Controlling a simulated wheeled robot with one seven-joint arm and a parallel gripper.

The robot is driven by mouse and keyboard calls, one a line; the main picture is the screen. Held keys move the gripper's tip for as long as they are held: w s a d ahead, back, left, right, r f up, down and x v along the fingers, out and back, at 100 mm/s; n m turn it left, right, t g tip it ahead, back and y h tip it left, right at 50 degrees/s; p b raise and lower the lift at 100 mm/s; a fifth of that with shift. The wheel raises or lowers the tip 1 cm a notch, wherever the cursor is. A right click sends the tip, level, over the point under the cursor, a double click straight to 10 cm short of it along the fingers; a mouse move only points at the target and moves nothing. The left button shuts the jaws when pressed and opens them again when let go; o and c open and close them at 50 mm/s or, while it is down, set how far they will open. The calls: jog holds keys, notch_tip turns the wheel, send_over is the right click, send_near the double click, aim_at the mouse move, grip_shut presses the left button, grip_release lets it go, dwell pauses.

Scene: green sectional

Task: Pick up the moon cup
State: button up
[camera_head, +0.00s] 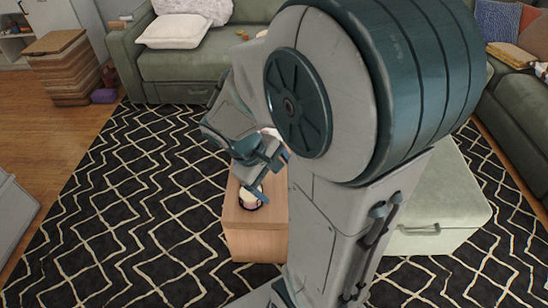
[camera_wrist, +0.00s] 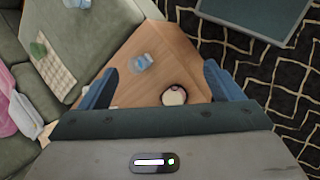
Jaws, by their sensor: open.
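A small round cup with a pale top and dark edge (camera_head: 249,200) stands on the light wooden table (camera_head: 254,240), near its front end. I take it to be the moon cup, though its pattern is too small to read. In the wrist view the cup (camera_wrist: 174,96) shows between my fingers, closer to the right one. My gripper (camera_head: 264,172) is open and empty above the table, just over and behind the cup in the head view. Its blue fingers (camera_wrist: 161,70) are spread apart in the wrist view. My arm hides much of the table in the head view.
A pale blue object (camera_wrist: 142,63) stands on the table beyond the cup. A green ottoman (camera_head: 440,200) adjoins the table on the right. A green sofa (camera_head: 180,65) runs along the back. The patterned black rug (camera_head: 130,190) left of the table is clear.

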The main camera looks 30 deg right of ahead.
jog(key=w+d+f+n+t+h+b, duration=0.1)
jog(key=w+d+f+n+h+b, duration=0.3)
jog(key=f, duration=0.8)
jog(key=w+d+f+n+t+h+b, duration=0.2)
jog(key=w+f+n+b, duration=0.4)
jog(key=f, duration=0.5)
jog(key=w+d+f+n+t+h+b, duration=0.1)
jog(key=w+d+f+n+h+b, duration=0.15)
jog(key=f+n, duration=0.65)
jog(key=d+f+m, duration=0.1)
jog(key=d+f, duration=0.1)
jog(key=w+d+f+b, duration=0.1)
jog(key=d+f, duration=0.1)
jog(key=d, duration=0.1)
jog(key=d+f+m+b, duration=0.1)
jog(key=d+f, duration=0.1)
jog(key=shift+w+d+f+m, duration=0.1)
jog(key=shift+w+d+m, duration=0.15)
jog(key=shift+d+m, duration=0.05)
jog(key=x, duration=0.1)
jog(key=b+x, duration=0.1)
jog(key=x, duration=0.3)
jog(key=shift+w+a+f, duration=0.1)
jog(key=shift+w+f, duration=0.15)
jog(key=shift+w, duration=0.15)
jog(key=c, duration=1.1)
